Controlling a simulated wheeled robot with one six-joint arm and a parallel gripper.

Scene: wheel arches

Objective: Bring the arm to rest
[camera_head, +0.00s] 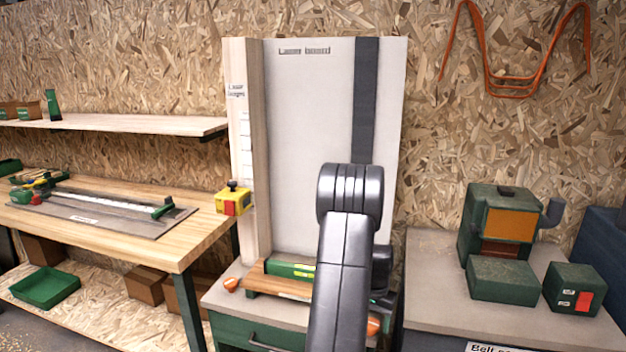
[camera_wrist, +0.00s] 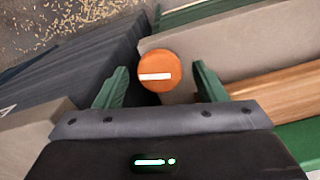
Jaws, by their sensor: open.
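My arm rises in front of the upright board (camera_head: 310,130) in the head view, and its links hide my gripper there. In the wrist view my gripper (camera_wrist: 160,68) is open, with its two green fingers apart. A round orange knob (camera_wrist: 158,62) with a white bar shows between the fingertips. I cannot tell how far beyond them it lies. An orange piece also shows beside my arm in the head view (camera_head: 374,326). Nothing is seen held in the fingers.
A green level (camera_head: 290,268) lies by a wooden plank (camera_head: 262,284) at the board's foot. A workbench (camera_head: 190,240) stands left, with a yellow-and-red switch box (camera_head: 233,201) near it. A green machine (camera_head: 500,225) and a red-button box (camera_head: 574,289) stand right.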

